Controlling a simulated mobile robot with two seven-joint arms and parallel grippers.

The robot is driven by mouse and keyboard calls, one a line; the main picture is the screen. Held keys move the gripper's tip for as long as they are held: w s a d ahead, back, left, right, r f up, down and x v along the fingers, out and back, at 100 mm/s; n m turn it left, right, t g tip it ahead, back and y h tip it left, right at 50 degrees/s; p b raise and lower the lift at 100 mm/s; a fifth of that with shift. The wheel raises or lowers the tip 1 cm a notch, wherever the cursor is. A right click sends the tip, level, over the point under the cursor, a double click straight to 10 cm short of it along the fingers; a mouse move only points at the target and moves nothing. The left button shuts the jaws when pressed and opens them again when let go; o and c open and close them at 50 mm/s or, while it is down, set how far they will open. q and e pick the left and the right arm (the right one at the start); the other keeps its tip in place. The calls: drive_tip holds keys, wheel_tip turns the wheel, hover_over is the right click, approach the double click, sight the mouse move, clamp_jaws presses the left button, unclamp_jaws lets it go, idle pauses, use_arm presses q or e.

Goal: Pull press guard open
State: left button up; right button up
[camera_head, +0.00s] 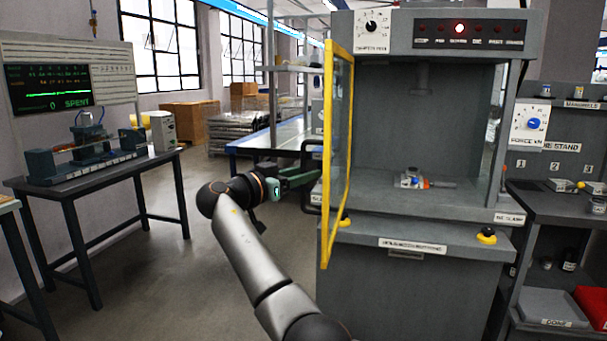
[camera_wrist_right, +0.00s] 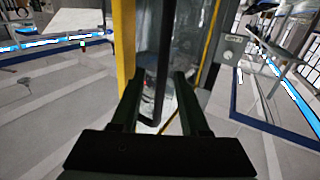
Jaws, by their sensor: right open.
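The press guard (camera_head: 338,150) is a clear panel in a yellow frame at the left side of the grey press. It stands swung out toward me, seen nearly edge-on, and the front of the press is uncovered. A black bar handle (camera_head: 306,160) sits on the guard's outer left face. My right gripper (camera_head: 310,178) is open, with its green fingers at the handle. In the right wrist view, the dark handle (camera_wrist_right: 163,60) runs between the two spread fingers of my right gripper (camera_wrist_right: 158,85). Contact cannot be told. My left gripper is not in view.
A small part (camera_head: 412,180) lies inside the press chamber. Yellow buttons (camera_head: 486,235) sit on the press front. A bench with a test display (camera_head: 47,88) stands left, a side stand (camera_head: 555,190) right.

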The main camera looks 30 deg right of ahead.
drive_tip(key=v, duration=1.2)
drive_tip(key=shift+a, duration=0.2)
